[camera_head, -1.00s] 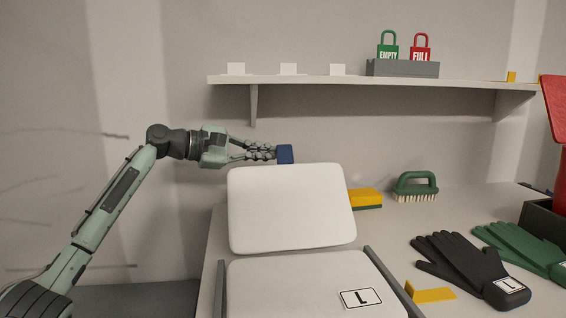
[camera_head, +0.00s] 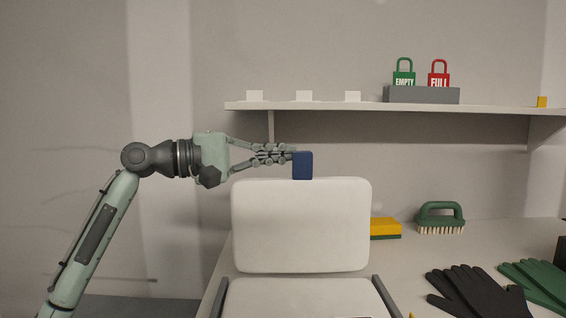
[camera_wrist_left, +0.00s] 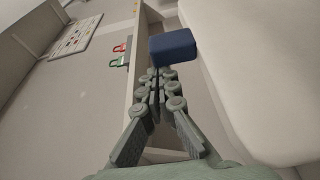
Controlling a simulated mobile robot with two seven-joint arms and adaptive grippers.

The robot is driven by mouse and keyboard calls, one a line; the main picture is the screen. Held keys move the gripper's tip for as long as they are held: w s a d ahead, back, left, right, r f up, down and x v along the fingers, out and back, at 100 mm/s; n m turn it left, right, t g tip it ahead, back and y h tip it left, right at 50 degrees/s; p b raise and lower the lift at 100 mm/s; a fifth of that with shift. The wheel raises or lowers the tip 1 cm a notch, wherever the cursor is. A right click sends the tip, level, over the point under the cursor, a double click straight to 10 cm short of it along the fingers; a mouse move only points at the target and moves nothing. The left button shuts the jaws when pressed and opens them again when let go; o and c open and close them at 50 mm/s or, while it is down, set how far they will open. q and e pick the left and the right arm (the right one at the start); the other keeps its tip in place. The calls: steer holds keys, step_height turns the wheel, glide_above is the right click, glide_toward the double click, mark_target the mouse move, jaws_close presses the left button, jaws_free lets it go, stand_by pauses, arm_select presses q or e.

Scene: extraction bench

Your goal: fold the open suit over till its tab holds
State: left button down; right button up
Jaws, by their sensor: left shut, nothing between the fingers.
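The open suit is a pale padded piece in two panels. Its upper panel (camera_head: 300,225) stands raised behind the lower panel (camera_head: 305,298), which lies flat and is cut off by the bottom of the head view. A dark blue tab (camera_head: 303,166) sticks up from the upper panel's top edge, and the tab also shows in the left wrist view (camera_wrist_left: 173,46). My left gripper (camera_head: 291,156) is shut and empty, its fingertips at the tab's left side; whether they touch it I cannot tell. My right gripper is out of view.
Dark rails (camera_head: 386,297) flank the lower panel. To the right on the bench are a yellow-green sponge (camera_head: 385,227), a green brush (camera_head: 441,216), black gloves (camera_head: 478,292) and green gloves (camera_head: 540,285).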

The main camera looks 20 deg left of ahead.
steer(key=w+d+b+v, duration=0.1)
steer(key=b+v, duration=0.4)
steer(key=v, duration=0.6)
arm_select(q)
steer(key=s+d+f+m+h, duration=0.1)
steer(key=s+d+m, duration=0.1)
steer(key=s, duration=0.3)
steer(key=s+d+m+h, duration=0.1)
steer(key=s+m, duration=0.3)
steer(key=s, duration=0.2)
steer(key=shift+d+f+t+b, duration=0.3)
steer(key=shift+d+f, duration=0.05)
steer(key=shift+d, duration=0.05)
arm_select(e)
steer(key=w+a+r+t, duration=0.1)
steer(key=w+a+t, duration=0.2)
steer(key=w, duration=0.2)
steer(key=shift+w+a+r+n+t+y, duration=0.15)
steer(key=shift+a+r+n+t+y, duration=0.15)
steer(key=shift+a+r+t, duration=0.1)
arm_select(q)
steer(key=shift+s, duration=0.1)
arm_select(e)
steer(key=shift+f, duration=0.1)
